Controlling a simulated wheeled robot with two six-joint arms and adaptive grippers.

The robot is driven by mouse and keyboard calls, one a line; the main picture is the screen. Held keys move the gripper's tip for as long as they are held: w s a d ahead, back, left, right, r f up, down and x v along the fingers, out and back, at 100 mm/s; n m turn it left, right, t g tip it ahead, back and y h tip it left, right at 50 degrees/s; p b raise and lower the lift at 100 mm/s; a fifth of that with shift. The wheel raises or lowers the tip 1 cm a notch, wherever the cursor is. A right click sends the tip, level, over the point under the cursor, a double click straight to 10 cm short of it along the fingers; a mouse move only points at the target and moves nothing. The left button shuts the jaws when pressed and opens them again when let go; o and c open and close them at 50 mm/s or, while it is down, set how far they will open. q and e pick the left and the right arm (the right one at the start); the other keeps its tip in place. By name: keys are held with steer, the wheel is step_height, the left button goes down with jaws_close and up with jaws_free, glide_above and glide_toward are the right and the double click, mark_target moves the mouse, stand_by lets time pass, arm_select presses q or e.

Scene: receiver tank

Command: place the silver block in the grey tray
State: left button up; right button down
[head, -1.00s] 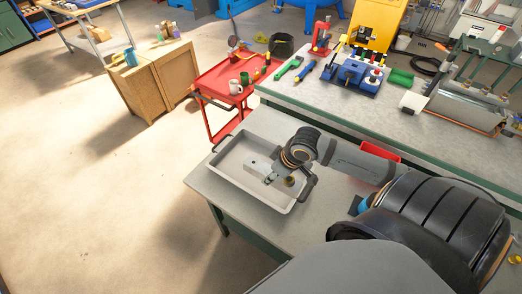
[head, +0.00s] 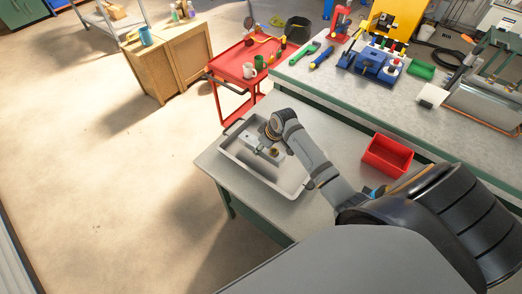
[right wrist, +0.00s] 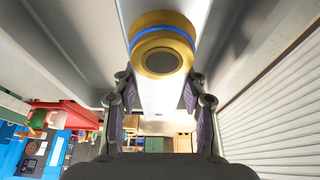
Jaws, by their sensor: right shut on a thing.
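The grey tray (head: 255,178) lies on the near workbench in the head view. The silver block (head: 250,139) is within the tray's outline, with a round gold part beside the jaws. My right gripper (head: 264,147) reaches in from the right and is shut on the block. In the right wrist view, the block (right wrist: 160,97) is between the two dark fingers (right wrist: 158,110), with a gold, blue-banded round fitting at its upper end. I cannot tell whether the block touches the tray floor. My left gripper is not in view.
A red bin (head: 388,155) stands on the bench right of the tray, beyond my right arm. A red cart (head: 243,65) stands behind the tray. Another bench (head: 335,92) with tools and a blue fixture (head: 372,65) is behind. Open floor lies to the left.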

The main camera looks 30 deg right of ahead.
steer(key=shift+s+d+p+x, duration=0.15)
steer(key=shift+p+x, duration=0.15)
steer(key=shift+x, duration=0.55)
steer(key=shift+s+d+p+x, duration=0.1)
steer(key=shift+p+x, duration=0.2)
steer(key=shift+x, duration=0.55)
steer(key=shift+s+f, duration=0.1)
steer(key=shift+f, duration=0.05)
steer(key=c, duration=0.7)
jaws_free()
steer(key=shift+s+f, duration=0.1)
steer(key=shift+c, duration=0.2)
steer(key=v, duration=1.2)
steer(key=shift+b, duration=0.3)
steer(key=shift+s+a, duration=0.1)
